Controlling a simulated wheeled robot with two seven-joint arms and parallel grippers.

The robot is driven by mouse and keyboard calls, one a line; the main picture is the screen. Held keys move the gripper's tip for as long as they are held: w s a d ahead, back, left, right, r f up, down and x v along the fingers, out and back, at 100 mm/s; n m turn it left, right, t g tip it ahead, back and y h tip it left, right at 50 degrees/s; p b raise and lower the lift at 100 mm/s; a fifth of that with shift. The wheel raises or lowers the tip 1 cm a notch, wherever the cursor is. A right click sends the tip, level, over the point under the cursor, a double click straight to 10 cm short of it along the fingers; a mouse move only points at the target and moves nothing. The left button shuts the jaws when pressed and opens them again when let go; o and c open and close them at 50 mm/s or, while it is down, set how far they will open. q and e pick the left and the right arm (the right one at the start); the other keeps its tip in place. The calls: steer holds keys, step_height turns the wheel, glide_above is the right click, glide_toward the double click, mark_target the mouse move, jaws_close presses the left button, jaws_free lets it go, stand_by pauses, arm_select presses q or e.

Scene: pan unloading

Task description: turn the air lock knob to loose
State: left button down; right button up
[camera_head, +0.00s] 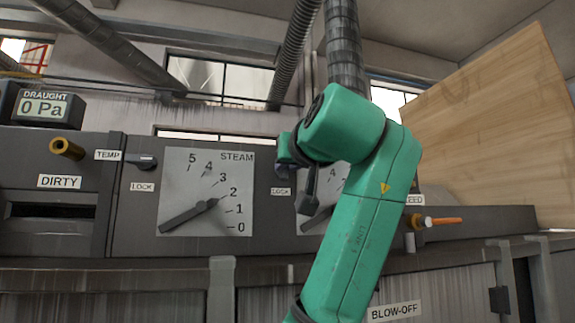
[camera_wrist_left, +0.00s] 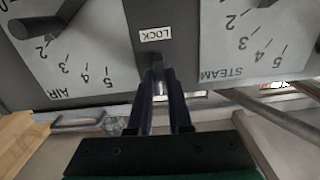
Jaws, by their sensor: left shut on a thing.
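The air lock knob (camera_wrist_left: 158,70) is a small dark knob on the grey panel between the STEAM and AIR dials, beside a LOCK label (camera_wrist_left: 156,34). In the left wrist view, which looks upside down, my left gripper (camera_wrist_left: 159,80) is shut on it, with one dark finger on each side. In the head view my green left arm covers most of this spot, and the LOCK label (camera_head: 280,191) shows just below it. The knob's exact turn is hard to tell. The AIR dial (camera_wrist_left: 75,65) is partly hidden by my arm in the head view. My right gripper is not in view.
The STEAM dial (camera_head: 207,191) is left of my arm, with its own dark lock knob (camera_head: 147,162). A brass tube (camera_head: 66,149) and a draught display (camera_head: 42,106) are further left. An orange-handled part (camera_head: 440,221) and a wooden board (camera_head: 490,120) are at right.

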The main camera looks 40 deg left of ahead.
arm_select(q)
steer(key=shift+f+n, duration=0.15)
steer(key=shift+n, duration=0.15)
steer(key=c, duration=0.8)
jaws_free()
steer(key=shift+c, duration=0.2)
steer(key=b+v, duration=0.3)
steer(key=v, duration=1.1)
steer(key=shift+d, duration=0.25)
steer(key=shift+s, duration=0.1)
